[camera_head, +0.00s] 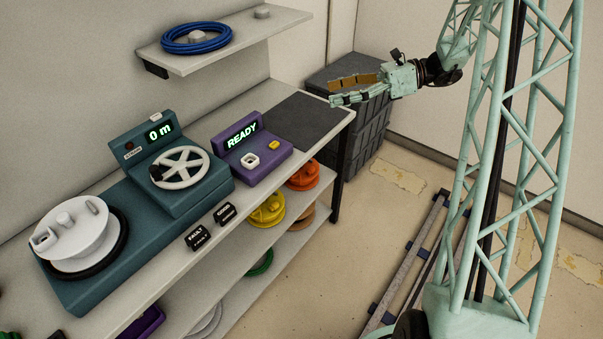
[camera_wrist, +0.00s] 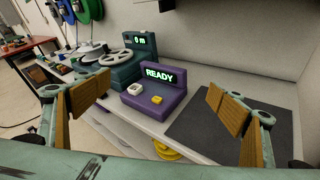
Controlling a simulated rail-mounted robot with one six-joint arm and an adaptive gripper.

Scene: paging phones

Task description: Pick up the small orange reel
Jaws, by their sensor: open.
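An orange reel (camera_head: 303,176) sits on the shelf under the bench, at its right end in the head view. A second, browner orange reel (camera_head: 301,217) lies on the shelf below it, partly hidden by the shelf edge. I cannot tell which is the small one. Neither shows clearly in the wrist view. My gripper (camera_head: 338,90) is open and empty, above and beyond the bench's right end, well above both reels. In the wrist view its brown-padded fingers (camera_wrist: 166,105) stand wide apart.
The bench carries a purple READY unit (camera_head: 254,157), a dark mat (camera_head: 301,118) and a teal winder (camera_head: 172,182). Yellow reels (camera_head: 267,209) sit left of the orange one. A wall shelf (camera_head: 232,38) holds blue cable. Grey crates (camera_head: 362,125) stand behind the bench end.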

